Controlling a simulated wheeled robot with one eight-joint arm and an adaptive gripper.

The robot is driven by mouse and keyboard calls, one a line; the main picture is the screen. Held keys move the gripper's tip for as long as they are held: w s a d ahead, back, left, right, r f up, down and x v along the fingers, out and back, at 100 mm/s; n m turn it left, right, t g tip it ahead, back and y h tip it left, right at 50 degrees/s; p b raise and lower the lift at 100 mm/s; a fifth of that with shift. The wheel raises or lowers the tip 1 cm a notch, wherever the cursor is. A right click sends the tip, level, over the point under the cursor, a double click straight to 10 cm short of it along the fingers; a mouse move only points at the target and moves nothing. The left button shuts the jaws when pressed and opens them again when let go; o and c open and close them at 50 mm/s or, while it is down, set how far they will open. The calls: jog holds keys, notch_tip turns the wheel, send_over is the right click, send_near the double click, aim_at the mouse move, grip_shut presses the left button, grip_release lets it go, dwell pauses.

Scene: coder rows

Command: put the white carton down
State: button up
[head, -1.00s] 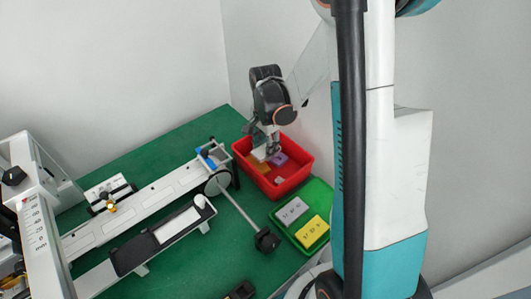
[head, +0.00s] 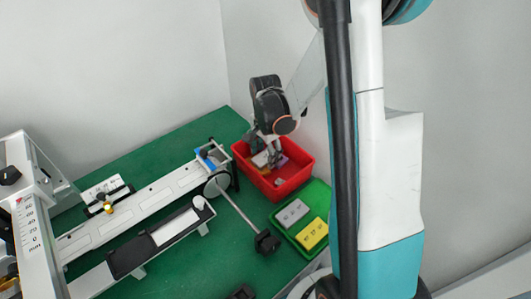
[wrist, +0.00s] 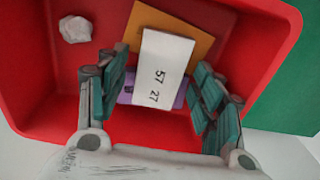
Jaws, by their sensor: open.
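The white carton (wrist: 163,68), marked "57 27", lies in the red bin (wrist: 28,85) in the wrist view. It rests partly over an orange-brown block (wrist: 205,42) and a purple block (wrist: 180,99). My gripper (wrist: 160,82) is open, with its green-padded fingers on either side of the carton and visible gaps to it. In the head view my gripper (head: 271,157) reaches down into the red bin (head: 290,190). There the carton (head: 260,159) shows only partly by the fingers.
A crumpled pale lump (wrist: 75,29) lies in a bin corner. A green tray (head: 317,190) with a grey block (head: 292,213) and a yellow block (head: 314,234) stands beside the bin. A rail machine (head: 150,205) fills the left of the green table.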

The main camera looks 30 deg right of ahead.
aim_at(265, 157)
jog(key=shift+r, duration=0.1)
notch_tip(265, 157, up, 12)
jog(key=p, duration=0.4)
jog(key=shift+p, duration=0.35)
jog(key=shift+r, duration=0.1)
jog(key=s+a+r+n+t, duration=0.45)
jog(key=s+r+n, duration=0.2)
jog(key=r, duration=0.55)
jog(key=s+a+r+n+t, duration=0.2)
jog(key=s+a+n, duration=0.4)
jog(key=s+n, duration=0.3)
jog(key=shift+s+r+t, duration=0.2)
jog(key=shift+s+t, duration=0.15)
jog(key=shift+s, duration=0.05)
jog(key=shift+a, duration=0.1)
